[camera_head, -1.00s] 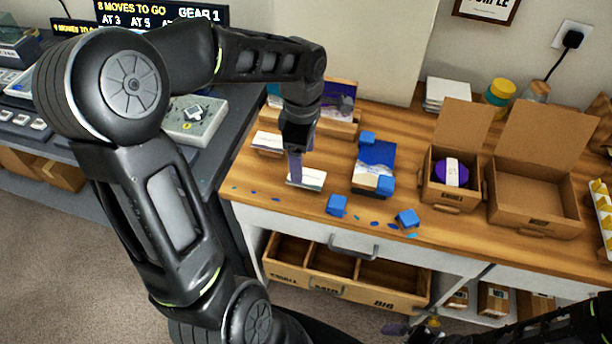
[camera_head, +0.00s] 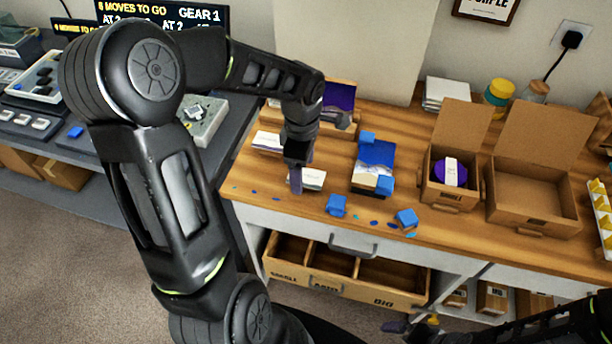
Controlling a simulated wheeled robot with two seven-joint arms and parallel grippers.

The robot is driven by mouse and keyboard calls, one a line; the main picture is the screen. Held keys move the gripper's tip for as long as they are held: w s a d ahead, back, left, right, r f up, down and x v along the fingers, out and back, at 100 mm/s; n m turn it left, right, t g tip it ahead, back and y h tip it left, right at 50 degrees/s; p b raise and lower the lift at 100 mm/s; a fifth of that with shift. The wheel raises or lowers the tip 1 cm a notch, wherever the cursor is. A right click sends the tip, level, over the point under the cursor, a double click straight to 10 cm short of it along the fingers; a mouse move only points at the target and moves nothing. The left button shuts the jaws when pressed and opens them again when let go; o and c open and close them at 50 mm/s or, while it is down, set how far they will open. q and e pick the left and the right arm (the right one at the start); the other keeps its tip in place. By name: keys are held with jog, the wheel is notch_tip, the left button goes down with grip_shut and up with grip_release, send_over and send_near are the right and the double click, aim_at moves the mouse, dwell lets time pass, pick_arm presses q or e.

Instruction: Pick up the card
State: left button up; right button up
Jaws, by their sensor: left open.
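A white card (camera_head: 313,180) lies near the front left of the wooden worktop. My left gripper (camera_head: 296,183) points down at the card's left end, in front of part of it. It is open, and the card still rests on the worktop or just at it. I cannot tell whether the fingers touch it. A second white card or card stack (camera_head: 267,141) lies further back to the left. My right gripper (camera_head: 398,327) is low at the bottom edge, in front of the cabinet, and its jaws are unclear.
Blue cubes (camera_head: 337,205) and small blue flecks lie right of the card. A blue-and-white pack (camera_head: 376,153) stands behind them. An open small box (camera_head: 447,190) holds a purple item. A larger open box (camera_head: 531,205) is empty. An open drawer (camera_head: 345,290) juts out below.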

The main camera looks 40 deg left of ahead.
pick_arm(q)
jog(key=shift+f+b, duration=0.25)
jog(key=shift+b, duration=0.15)
dwell(0.3)
jog(key=shift+c, duration=0.4)
jog(key=c, duration=0.9)
